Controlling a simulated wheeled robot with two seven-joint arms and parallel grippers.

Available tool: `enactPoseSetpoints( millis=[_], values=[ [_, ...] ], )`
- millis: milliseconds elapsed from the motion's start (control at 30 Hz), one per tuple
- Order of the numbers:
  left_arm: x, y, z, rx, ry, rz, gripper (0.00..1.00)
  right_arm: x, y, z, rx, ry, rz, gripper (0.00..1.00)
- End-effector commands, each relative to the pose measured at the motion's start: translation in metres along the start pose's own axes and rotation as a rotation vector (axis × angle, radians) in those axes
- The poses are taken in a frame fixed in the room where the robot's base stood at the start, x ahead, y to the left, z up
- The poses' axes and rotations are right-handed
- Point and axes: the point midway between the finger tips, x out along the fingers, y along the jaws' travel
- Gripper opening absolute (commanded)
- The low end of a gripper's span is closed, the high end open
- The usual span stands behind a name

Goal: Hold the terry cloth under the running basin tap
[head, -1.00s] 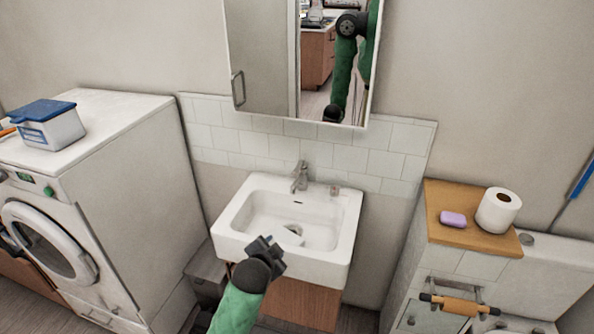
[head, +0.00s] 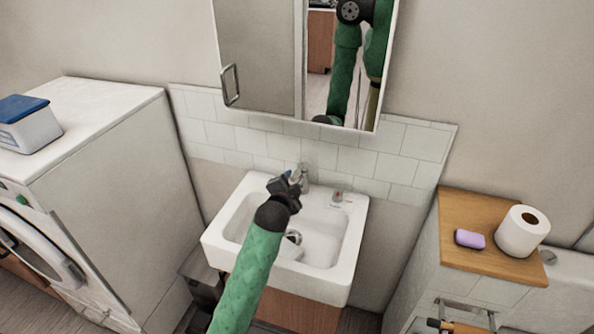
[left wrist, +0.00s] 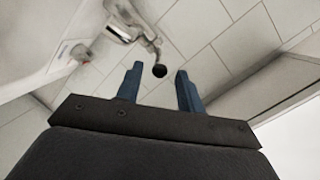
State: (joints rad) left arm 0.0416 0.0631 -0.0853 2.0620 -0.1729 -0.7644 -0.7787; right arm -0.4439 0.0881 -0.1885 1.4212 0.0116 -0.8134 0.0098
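The white basin (head: 345,235) is on the wall, with a chrome tap (head: 304,178) at its back rim. My left gripper (head: 285,181) is over the back of the basin, close to the tap's left side. In the left wrist view its two blue fingers (left wrist: 159,84) are apart with nothing held. The tap (left wrist: 122,28) shows beyond them, its thin, dark-ended part in line with the gap; I cannot tell if they touch. No running water is visible. A pale patch (head: 290,250) lies by the drain; I cannot tell whether it is the terry cloth. My right gripper is out of view.
A mirror cabinet (head: 262,60) hangs above the basin. A small red-marked item (head: 337,196) is on the rim right of the tap. A washing machine (head: 110,150) stands left; a wooden-topped cabinet (head: 470,207) with soap (head: 470,239) and a paper roll (head: 522,232) stands right.

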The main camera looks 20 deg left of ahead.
Motion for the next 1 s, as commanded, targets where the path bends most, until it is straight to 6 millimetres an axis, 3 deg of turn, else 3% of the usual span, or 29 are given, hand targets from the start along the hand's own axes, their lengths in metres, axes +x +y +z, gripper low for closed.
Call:
enactPoseSetpoints(
  millis=[400, 833, 1000],
  values=[
    [0.053, -0.002, -0.001, -0.001, -0.002, 0.001, 0.38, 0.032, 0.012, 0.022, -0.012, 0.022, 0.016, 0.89],
    [0.061, 0.000, 0.000, -0.001, -0.001, 0.001, 0.38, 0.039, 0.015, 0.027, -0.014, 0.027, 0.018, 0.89],
    [0.061, 0.000, 0.000, -0.001, -0.001, 0.001, 0.07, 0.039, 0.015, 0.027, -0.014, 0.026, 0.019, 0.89]
  ],
)
